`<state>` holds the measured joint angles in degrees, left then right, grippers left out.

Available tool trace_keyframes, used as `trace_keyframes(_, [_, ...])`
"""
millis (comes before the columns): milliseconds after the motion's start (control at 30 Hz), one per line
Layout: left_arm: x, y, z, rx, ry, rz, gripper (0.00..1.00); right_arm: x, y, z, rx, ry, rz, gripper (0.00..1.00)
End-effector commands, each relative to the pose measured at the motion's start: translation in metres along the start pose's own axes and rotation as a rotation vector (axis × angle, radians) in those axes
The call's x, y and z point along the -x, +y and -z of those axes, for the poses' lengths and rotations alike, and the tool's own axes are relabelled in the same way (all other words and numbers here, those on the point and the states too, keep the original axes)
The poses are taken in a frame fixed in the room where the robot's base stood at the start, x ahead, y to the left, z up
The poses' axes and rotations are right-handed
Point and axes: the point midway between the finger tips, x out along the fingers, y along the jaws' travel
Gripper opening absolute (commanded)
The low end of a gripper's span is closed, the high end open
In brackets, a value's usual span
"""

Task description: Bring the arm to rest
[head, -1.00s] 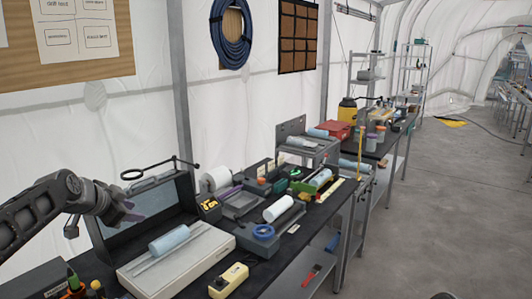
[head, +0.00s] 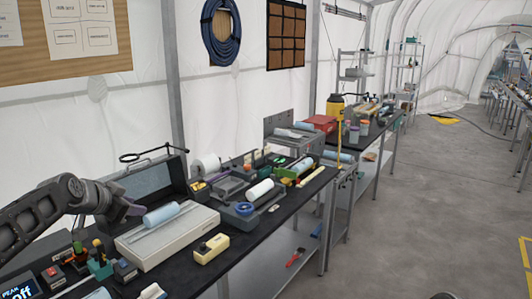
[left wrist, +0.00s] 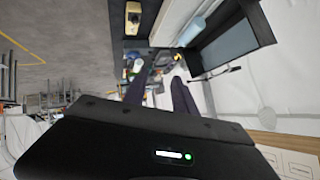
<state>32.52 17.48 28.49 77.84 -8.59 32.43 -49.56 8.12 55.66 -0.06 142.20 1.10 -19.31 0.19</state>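My left arm comes in from the left in the head view. Its gripper (head: 128,208) hangs in the air at the left edge of the light box-like device (head: 180,238) with a blue cylinder (head: 161,215) on it. In the left wrist view two dark fingers (left wrist: 160,92) stand apart with nothing held between them. The blue cylinder also shows in the left wrist view (left wrist: 191,30), apart from the fingers. My right gripper is in neither view.
A long dark bench (head: 262,228) carries a yellow device (head: 211,247), a white cylinder (head: 260,190) and a blue tape roll (head: 243,208). A dark raised panel (head: 155,182) stands behind the light device. The grey floor (head: 420,220) at right is clear.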

Motion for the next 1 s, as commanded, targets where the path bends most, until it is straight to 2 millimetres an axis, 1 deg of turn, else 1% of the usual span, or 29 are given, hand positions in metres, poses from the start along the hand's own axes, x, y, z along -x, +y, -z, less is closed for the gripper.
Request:
trace_keyframes(67, [-0.008,0.005,-0.005,0.070,0.012,0.010,0.33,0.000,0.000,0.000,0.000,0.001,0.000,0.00])
trace_keyframes(167, [-0.026,0.016,-0.021,0.174,0.016,0.013,0.33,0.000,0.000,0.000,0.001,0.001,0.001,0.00])
trace_keyframes(267, [-0.045,0.033,-0.039,0.267,0.011,0.006,0.33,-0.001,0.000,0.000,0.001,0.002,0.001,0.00])
trace_keyframes(367, [-0.067,0.058,-0.062,0.358,-0.003,-0.013,0.33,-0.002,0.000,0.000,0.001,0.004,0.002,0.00])
trace_keyframes(467, [-0.089,0.089,-0.090,0.455,-0.027,-0.037,0.33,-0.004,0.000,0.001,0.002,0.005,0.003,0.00])
trace_keyframes(567, [-0.114,0.137,-0.128,0.567,-0.069,-0.072,0.33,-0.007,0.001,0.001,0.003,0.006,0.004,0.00])
trace_keyframes(600, [-0.123,0.159,-0.146,0.617,-0.093,-0.087,0.33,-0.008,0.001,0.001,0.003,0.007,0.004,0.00])
trace_keyframes(633, [-0.130,0.179,-0.160,0.654,-0.112,-0.100,0.33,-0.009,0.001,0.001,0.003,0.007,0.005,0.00])
trace_keyframes(667, [-0.135,0.198,-0.175,0.689,-0.133,-0.111,0.33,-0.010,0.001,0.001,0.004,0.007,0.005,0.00])
trace_keyframes(700, [-0.141,0.223,-0.194,0.734,-0.162,-0.126,0.33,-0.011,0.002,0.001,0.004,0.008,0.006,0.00])
trace_keyframes(733, [-0.144,0.242,-0.207,0.764,-0.185,-0.137,0.33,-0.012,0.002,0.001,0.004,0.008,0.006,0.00])
trace_keyframes(767, [-0.146,0.262,-0.222,0.795,-0.210,-0.148,0.33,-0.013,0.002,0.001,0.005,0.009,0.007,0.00])
trace_keyframes(800, [-0.147,0.288,-0.240,0.833,-0.244,-0.161,0.33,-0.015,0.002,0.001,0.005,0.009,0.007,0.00])
trace_keyframes(867, [-0.145,0.326,-0.269,0.884,-0.299,-0.179,0.33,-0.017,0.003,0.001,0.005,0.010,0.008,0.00])
trace_keyframes(900, [-0.142,0.353,-0.287,0.911,-0.338,-0.192,0.33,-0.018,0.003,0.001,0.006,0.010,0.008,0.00])
trace_keyframes(967, [-0.134,0.391,-0.315,0.948,-0.401,-0.209,0.33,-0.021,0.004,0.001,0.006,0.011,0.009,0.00])
trace_keyframes(1000, [-0.126,0.416,-0.334,0.968,-0.445,-0.219,0.33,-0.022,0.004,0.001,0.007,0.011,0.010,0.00])
